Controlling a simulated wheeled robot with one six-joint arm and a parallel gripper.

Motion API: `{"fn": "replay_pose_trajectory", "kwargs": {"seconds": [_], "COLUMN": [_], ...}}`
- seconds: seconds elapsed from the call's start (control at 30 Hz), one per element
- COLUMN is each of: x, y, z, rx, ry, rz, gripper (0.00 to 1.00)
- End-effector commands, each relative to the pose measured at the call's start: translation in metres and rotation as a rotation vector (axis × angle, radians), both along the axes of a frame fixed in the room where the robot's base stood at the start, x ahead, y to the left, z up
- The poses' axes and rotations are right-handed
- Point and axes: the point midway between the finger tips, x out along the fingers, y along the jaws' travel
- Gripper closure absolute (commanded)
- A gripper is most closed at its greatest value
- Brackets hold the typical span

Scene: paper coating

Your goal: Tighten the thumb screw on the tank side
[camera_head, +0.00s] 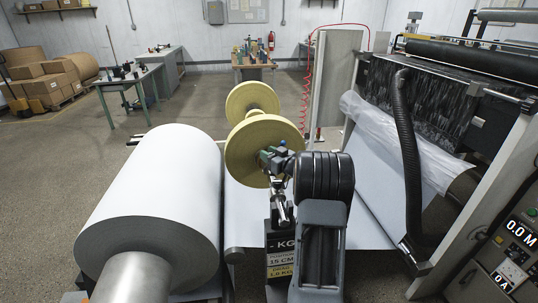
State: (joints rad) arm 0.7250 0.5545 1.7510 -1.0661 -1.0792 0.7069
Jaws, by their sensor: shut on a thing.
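My gripper (273,160) is small in view, just left of the black joint of my arm, in front of the near yellow disc. It is shut on a small part that appears to be the thumb screw, but the fingers and the screw are too small and too covered to make out clearly. Dark green and blue pieces show around it. A silver metal piece stands just below. I cannot make out the tank itself or how far the screw is turned.
A large white paper roll (150,195) lies at left. Two yellow discs (240,140) stand behind my gripper. A black hose (409,150) and the coating machine (430,100) are at right. Open floor shows behind.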

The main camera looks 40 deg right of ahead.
Motion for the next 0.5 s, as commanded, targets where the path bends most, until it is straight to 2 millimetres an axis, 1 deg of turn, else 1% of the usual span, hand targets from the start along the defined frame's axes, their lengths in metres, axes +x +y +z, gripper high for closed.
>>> {"fn": "replay_pose_trajectory", "kwargs": {"seconds": [0.03, 0.1, 0.13, 0.3, 0.5], "x": [0.0000, -0.0001, -0.0001, 0.0009, 0.0001], "y": [0.0001, 0.0000, 0.0000, 0.0013, 0.0001], "z": [0.0001, 0.0000, 0.0001, -0.0023, 0.0000], "rx": [0.000, 0.000, 0.000, -0.002, 0.000], "ry": [0.000, 0.000, 0.000, -0.004, -0.001], "rz": [0.000, 0.000, 0.000, -0.070, -0.140], "gripper": [0.82, 0.89, 0.90, 0.90, 0.90]}}
